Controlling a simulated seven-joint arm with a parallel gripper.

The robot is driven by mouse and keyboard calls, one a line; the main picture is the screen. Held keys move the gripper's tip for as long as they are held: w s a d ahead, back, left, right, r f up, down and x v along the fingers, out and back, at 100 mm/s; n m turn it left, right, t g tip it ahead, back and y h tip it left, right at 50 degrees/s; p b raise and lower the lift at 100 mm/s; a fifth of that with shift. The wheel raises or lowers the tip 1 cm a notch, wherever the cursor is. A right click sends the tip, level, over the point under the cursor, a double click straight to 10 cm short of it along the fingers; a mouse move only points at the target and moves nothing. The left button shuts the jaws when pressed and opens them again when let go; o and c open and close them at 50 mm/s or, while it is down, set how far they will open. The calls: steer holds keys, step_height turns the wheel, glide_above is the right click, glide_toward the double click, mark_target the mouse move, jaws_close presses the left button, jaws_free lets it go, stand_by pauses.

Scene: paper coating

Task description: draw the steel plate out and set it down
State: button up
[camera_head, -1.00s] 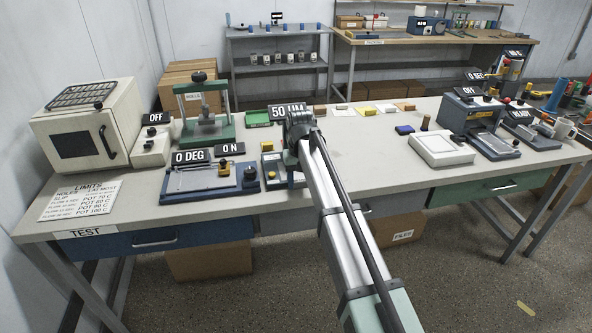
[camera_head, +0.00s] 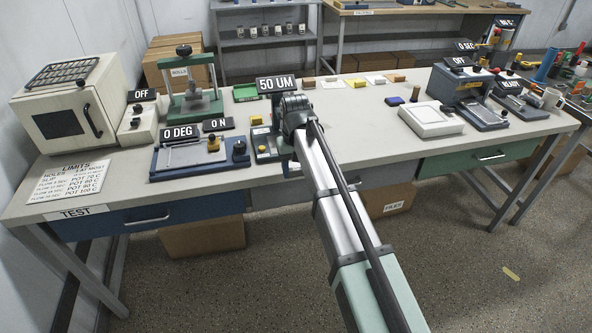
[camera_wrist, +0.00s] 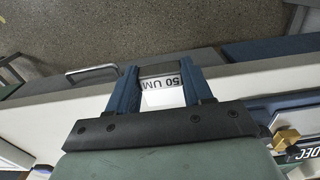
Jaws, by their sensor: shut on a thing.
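My gripper (camera_wrist: 158,70) shows in the wrist view as two blue fingers closed on a thin piece, which I take to be the steel plate (camera_wrist: 163,98). Only a pale part of it shows between the fingers, below a "50 UM" sign and a dark grey strip. In the head view my gripper (camera_head: 288,122) is at the front of the bench, just right of a small blue gauge unit (camera_head: 262,143). There the wrist hides the plate, and I cannot tell whether it is clear of the unit.
The blue plate stand (camera_head: 170,172) marked "0 DEG" is left of the gauge unit. A white tray (camera_head: 430,120) lies to the right. The bench top (camera_head: 350,138) between is clear. A green press (camera_head: 188,100) stands at the back left.

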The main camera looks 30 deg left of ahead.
steer(key=shift+w+a+f, duration=0.2)
steer(key=shift+w+a, duration=1.1)
steer(key=shift+r, duration=0.1)
steer(key=shift+r, duration=2.95)
steer(key=shift+d, duration=0.1)
